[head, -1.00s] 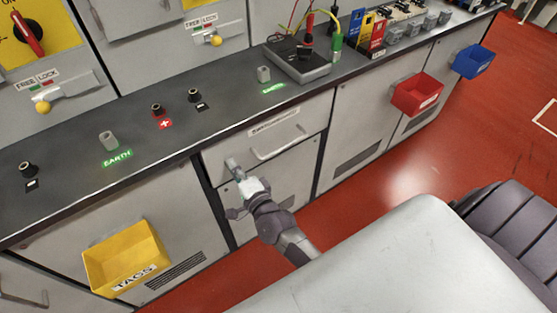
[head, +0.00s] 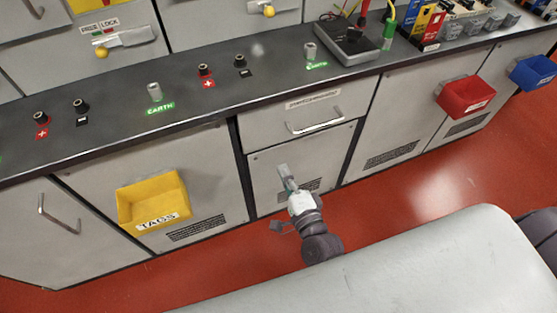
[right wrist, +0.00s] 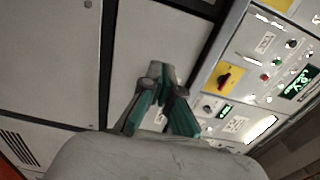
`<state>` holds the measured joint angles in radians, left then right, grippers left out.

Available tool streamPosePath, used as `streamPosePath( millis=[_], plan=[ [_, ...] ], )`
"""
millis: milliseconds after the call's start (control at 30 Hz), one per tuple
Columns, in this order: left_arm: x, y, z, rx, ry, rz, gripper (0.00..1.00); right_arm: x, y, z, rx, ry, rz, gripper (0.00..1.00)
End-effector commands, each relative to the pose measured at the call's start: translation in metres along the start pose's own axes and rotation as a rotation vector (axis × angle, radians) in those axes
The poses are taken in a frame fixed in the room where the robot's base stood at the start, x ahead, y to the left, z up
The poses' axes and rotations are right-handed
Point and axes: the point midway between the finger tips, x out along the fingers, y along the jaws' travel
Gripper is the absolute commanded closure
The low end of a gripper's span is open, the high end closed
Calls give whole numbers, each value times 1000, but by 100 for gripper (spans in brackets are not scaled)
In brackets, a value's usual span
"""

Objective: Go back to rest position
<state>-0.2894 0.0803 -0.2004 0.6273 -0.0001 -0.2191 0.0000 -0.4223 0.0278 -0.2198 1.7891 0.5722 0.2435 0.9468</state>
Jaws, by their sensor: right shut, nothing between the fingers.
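My right gripper (head: 284,176) is in front of the lower cabinet panel, below the drawer (head: 300,118) with a bar handle. It is shut and holds nothing. In the right wrist view its green-sided fingers (right wrist: 158,72) meet at the tips, in front of grey cabinet panels. My left gripper is in neither current view.
A dark counter (head: 120,90) carries terminals with red, black and green labels and a grey meter box (head: 346,44). A yellow TAGS bin (head: 153,200), a red bin (head: 466,98) and a blue bin (head: 533,72) hang on the cabinet fronts. Red floor (head: 400,195) lies open below.

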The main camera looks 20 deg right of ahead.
Motion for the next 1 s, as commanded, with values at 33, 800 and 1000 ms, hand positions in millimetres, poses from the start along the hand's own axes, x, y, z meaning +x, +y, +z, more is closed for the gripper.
streamPosePath(
  millis=[33, 800, 1000],
  plan=[
    [0, 0, 2, 0, -3, 0, 34, -4, 0, 0, 0, -1, 1, 100],
    [-21, 2, 12, -1, -22, 2, 34, -116, 257, 3, -778, -402, 612, 100],
    [-31, 1, 11, -1, -21, 2, 34, -231, 351, -22, -1112, -761, 879, 100]
  ],
)
